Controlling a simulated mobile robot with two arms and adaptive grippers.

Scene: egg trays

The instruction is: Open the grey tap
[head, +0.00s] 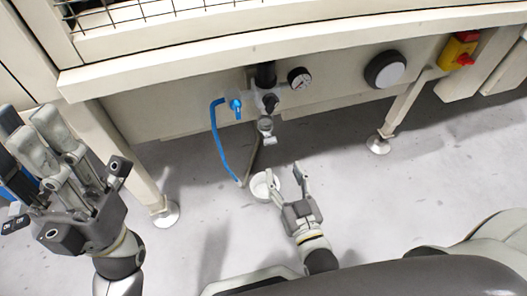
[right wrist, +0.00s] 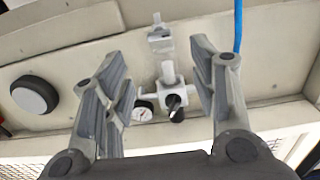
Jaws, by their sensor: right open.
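The grey fitting (head: 266,124) that seems to be the grey tap hangs at the lower end of the valve assembly under the machine's front edge. It also shows upside down in the right wrist view (right wrist: 160,38), between the finger lines. My right gripper (head: 284,170) is open and empty, below and slightly right of the fitting in the head view. Its two fingers stand apart on either side of the assembly in the right wrist view, with no contact visible. My left gripper (head: 45,125) is large at the left of the head view, apart from the assembly; its opening is unclear.
A blue-handled valve (head: 236,105) with a blue hose (head: 216,140) sits left of the fitting. A pressure gauge (head: 299,78) and a black knob (head: 270,103) are close by. A white round cup (head: 261,187) is low behind the right gripper. Machine legs stand either side.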

